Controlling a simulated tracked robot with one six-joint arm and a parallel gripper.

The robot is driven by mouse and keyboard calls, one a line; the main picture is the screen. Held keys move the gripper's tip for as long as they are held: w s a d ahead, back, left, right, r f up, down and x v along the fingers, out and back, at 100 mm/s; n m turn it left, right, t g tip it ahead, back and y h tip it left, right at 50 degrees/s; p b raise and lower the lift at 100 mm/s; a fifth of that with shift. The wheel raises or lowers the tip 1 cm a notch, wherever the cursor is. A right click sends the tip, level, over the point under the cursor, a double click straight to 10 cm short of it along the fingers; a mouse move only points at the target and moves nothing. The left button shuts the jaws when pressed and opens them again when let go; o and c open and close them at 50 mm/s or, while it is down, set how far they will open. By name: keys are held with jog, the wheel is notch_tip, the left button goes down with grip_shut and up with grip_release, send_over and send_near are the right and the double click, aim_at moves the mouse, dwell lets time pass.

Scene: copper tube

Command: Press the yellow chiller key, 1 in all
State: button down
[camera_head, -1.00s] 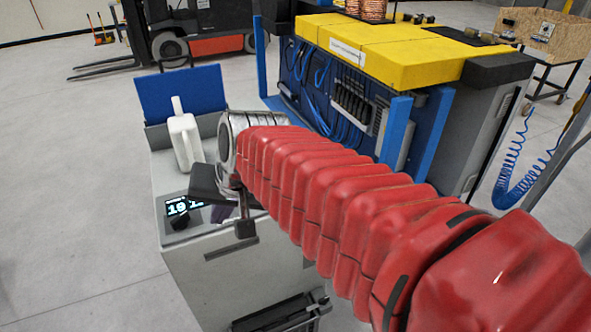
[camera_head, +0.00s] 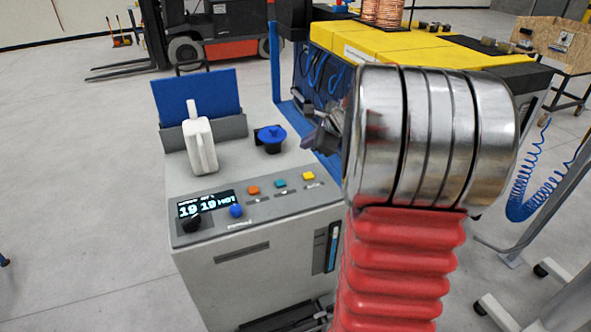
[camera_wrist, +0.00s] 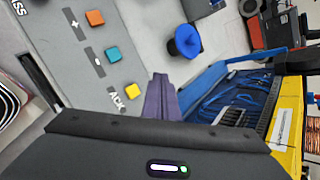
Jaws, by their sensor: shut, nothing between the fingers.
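The yellow key (camera_head: 308,177) is the rightmost of three coloured keys on the grey chiller's sloped front panel (camera_head: 262,205). In the wrist view the yellow key (camera_wrist: 133,91) lies just left of my gripper's fingertips, by an "ACK" label. An orange key (camera_head: 253,191) and a teal key (camera_head: 280,184) sit in line with it. My gripper (camera_wrist: 161,80) is shut and empty, apart from the yellow key. In the head view my gripper is mostly hidden by the metal wrist and red arm sleeve.
A lit display (camera_head: 207,206), black knob (camera_head: 191,223) and blue knob (camera_head: 236,211) share the panel. A blue cap (camera_head: 271,136), white jug (camera_head: 200,145) and blue board (camera_head: 197,97) stand on top. A yellow-topped machine (camera_head: 395,40) stands behind on the right.

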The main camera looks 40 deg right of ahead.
aim_at(311, 177)
jog(key=shift+d+f+m, duration=0.2)
jog(key=shift+d+m, duration=0.2)
jog(key=shift+d, duration=0.55)
jog(key=shift+f, duration=0.15)
jog(key=shift+a+f, duration=0.1)
jog(key=shift+f, duration=4.15)
jog(key=shift+f, duration=0.15)
jog(key=shift+f, duration=0.25)
